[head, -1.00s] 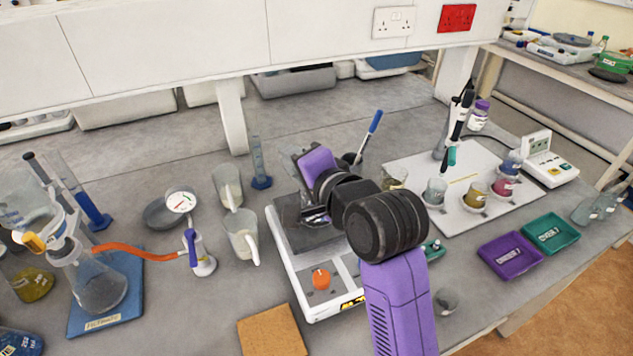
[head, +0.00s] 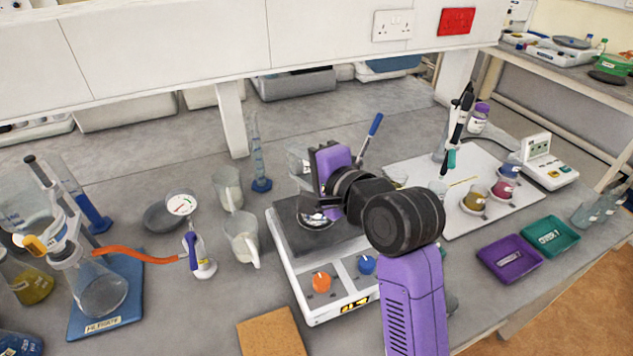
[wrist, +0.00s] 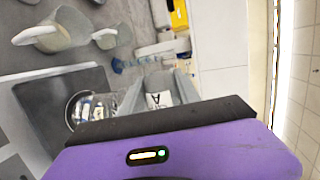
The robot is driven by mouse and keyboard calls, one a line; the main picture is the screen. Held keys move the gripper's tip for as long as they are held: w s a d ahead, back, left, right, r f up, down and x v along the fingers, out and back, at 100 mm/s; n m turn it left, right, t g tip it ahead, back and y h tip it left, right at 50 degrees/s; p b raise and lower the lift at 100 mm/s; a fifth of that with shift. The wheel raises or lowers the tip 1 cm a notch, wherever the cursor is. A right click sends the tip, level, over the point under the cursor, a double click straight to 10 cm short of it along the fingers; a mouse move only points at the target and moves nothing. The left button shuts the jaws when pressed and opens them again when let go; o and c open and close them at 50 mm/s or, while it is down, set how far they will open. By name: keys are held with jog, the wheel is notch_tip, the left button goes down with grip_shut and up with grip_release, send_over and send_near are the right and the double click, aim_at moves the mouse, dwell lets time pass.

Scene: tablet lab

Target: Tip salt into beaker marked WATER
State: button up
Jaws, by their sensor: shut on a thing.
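My gripper (wrist: 159,92) is shut on a clear glass vessel (wrist: 158,99) with a white label. Only a letter like "A" can be read on it. In the head view the gripper's purple body (head: 330,162) is above the hotplate's back part, and clear glass (head: 299,160) shows at its left. A round glass vessel (head: 314,214) stands on the dark hotplate top below the gripper. It also shows in the wrist view (wrist: 88,108), beside the held vessel. I cannot read a WATER mark on any vessel, nor make out salt.
The hotplate (head: 330,293) has orange and blue knobs. Two glass jugs (head: 241,236) stand left of it, and a blue-based cylinder (head: 261,184) behind. A white board (head: 467,222) with several beakers, and purple (head: 510,258) and teal trays (head: 551,234), lie right.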

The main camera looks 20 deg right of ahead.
jog(key=shift+d+f+m, duration=0.2)
jog(key=shift+f+m, duration=0.3)
jog(key=shift+f, duration=0.05)
dwell(0.4)
jog(key=shift+d+r+m+t+y+p, duration=0.2)
jog(key=shift+m+y, duration=0.15)
jog(key=shift+m, duration=0.25)
jog(key=shift+d+r+m+t+y+p, duration=0.15)
jog(key=shift+m+y, duration=0.2)
jog(key=shift+m, duration=0.25)
dwell(0.9)
